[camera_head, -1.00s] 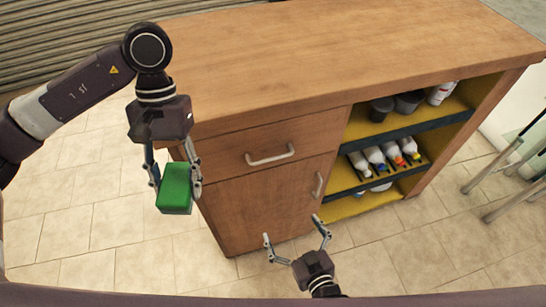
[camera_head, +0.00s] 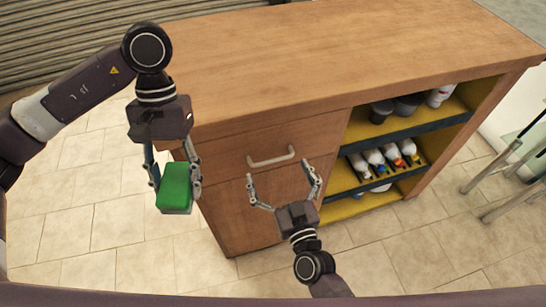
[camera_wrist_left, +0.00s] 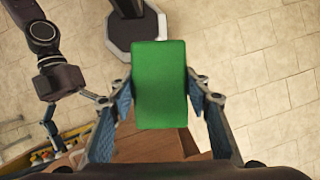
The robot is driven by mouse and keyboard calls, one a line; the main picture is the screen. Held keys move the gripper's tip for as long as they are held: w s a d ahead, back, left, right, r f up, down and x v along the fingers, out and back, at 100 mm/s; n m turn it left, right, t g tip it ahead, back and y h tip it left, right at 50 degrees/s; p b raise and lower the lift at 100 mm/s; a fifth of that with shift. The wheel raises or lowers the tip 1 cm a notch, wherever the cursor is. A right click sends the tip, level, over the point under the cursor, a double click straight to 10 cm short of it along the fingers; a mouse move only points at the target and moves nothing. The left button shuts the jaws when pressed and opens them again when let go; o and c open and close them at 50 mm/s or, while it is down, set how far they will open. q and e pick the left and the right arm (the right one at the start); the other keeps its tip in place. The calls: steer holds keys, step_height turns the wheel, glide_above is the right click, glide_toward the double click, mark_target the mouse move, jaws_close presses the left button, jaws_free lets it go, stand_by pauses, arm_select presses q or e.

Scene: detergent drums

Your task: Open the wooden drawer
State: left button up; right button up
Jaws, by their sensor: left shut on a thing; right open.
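The wooden drawer (camera_head: 232,150) is shut in the upper left of the cabinet front, with a pale metal bar handle (camera_head: 271,159). My right gripper (camera_head: 284,186) is open and empty, in front of the cabinet. In the head view its fingertips show just below the drawer handle, with a gap between. My left gripper (camera_head: 173,185) is shut on a green block (camera_head: 174,190) and holds it in the air left of the drawer. The green block also shows between the fingers in the left wrist view (camera_wrist_left: 160,85).
The wooden cabinet top (camera_head: 350,50) is bare. Below the drawer is a cabinet door (camera_head: 235,205). Open shelves on the right hold several bottles (camera_head: 385,160) and dark cups (camera_head: 381,110). A glass table with metal legs (camera_head: 495,165) stands at the right. The tiled floor (camera_head: 420,245) in front is clear.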

mark_target(273, 160)
arm_select(q)
steer(key=shift+r, duration=0.25)
arm_select(e)
steer(key=shift+x, duration=1.8)
